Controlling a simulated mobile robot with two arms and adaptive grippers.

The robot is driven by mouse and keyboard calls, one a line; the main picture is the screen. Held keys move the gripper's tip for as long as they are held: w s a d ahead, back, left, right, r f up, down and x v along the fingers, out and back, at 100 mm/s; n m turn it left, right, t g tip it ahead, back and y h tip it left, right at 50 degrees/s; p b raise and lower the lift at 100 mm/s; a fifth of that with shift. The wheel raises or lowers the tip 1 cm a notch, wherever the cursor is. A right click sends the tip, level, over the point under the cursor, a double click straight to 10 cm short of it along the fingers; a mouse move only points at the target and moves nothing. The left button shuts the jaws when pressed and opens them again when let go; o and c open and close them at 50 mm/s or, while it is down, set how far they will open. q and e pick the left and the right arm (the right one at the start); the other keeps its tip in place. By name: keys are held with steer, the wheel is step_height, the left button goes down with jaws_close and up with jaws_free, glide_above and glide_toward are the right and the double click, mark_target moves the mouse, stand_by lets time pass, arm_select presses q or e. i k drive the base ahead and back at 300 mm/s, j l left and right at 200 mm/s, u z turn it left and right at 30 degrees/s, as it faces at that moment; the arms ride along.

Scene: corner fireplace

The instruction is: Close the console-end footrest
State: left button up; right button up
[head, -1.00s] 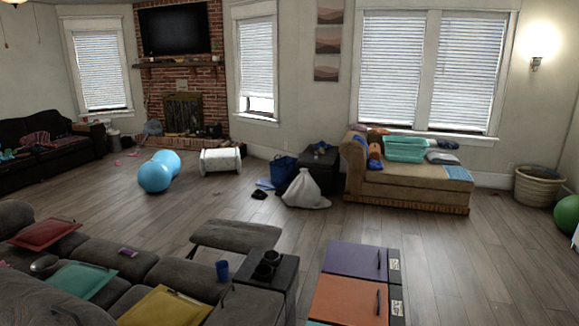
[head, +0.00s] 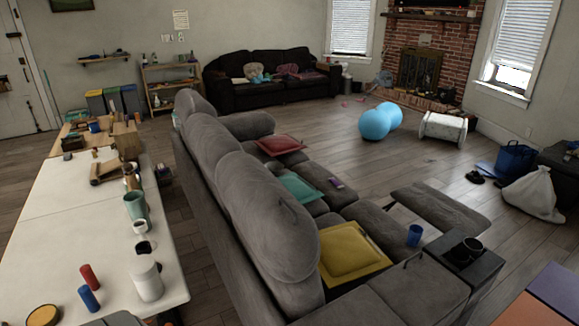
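The grey sectional sofa (head: 245,200) runs across the middle of the head view, its back toward the long white table. The footrest (head: 438,206) beside the console is raised and sticks out from the seat front, with a gap between it and the floor. The dark console (head: 473,262) at the sofa's near right end holds dark cups in its top. A blue cup (head: 415,235) stands on the sofa near the console. Neither of my grippers shows in the head view.
A long white table (head: 85,225) with cups, cans and jars stands left of the sofa. Purple and orange boxes (head: 555,290) are at the lower right. A white bag (head: 533,195) lies on the floor at right. Open wood floor lies beyond the footrest.

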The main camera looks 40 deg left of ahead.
mark_target(443, 212)
steer(key=u, duration=1.6)
steer(key=z, duration=1.35)
steer(key=l+z, duration=0.35)
steer(key=i+l+z, duration=0.1)
steer(key=l+z, duration=0.25)
steer(key=i+l+z, duration=0.1)
steer(key=l+z, duration=0.25)
steer(key=i+l+z, duration=0.3)
steer(key=l, duration=0.15)
steer(key=i+l+z, duration=0.1)
steer(key=i+l, duration=0.25)
steer(key=i, duration=0.15)
steer(key=i+l+z, duration=0.1)
steer(key=i+l, duration=0.2)
steer(key=i, duration=0.25)
steer(key=i+j+u, duration=0.15)
steer(key=i+u, duration=0.2)
steer(key=i, duration=0.55)
steer(key=i+l+u, duration=0.15)
steer(key=i+u, duration=0.2)
steer(key=i, duration=2.45)
steer(key=i+u, duration=0.4)
steer(key=i+l+u, duration=0.15)
steer(key=i+u, duration=0.25)
steer(key=i+l+u, duration=0.2)
steer(key=u, duration=0.2)
